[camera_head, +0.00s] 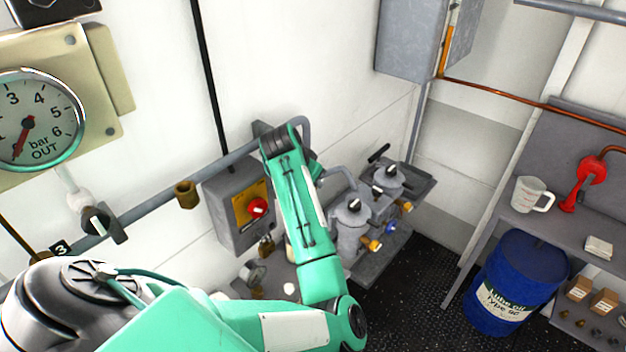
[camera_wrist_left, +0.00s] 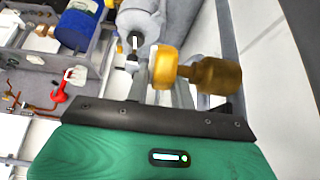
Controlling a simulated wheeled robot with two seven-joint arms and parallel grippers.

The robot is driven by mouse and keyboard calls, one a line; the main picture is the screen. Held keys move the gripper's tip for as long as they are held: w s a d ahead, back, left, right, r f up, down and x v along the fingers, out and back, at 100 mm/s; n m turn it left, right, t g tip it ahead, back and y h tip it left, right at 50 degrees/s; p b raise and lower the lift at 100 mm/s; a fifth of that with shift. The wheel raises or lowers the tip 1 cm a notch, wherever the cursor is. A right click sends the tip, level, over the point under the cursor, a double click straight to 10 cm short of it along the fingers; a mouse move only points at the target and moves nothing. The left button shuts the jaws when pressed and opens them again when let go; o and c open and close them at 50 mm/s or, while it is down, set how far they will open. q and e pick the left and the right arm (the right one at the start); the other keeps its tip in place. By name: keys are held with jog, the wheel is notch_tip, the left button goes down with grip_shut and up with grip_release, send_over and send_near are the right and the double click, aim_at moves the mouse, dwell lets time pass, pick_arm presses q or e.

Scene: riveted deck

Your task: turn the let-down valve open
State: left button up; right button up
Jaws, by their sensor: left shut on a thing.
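In the left wrist view a yellow-brass knob with a round disc (camera_wrist_left: 165,66) and a thicker brass body (camera_wrist_left: 215,75) is at the fingers of my left gripper (camera_wrist_left: 160,88). The fingers are shut on it; I take it for the let-down valve's handle, though no label shows. In the head view my green left arm reaches up to the wall pipe. Its hand end covers the fingers and the knob there. An OUT pressure gauge (camera_head: 38,118) in bar is at the left, its red needle pointing down-left. My right gripper is not in view.
A grey switch box with a red knob (camera_head: 257,208) is left of my forearm. Lidded canisters (camera_head: 352,222) stand right of it in a tray. Dark deck lies between.

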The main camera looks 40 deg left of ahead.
pick_arm(q)
jog(key=shift+t, duration=0.4)
jog(key=o, duration=1)
jog(key=shift+s, duration=0.1)
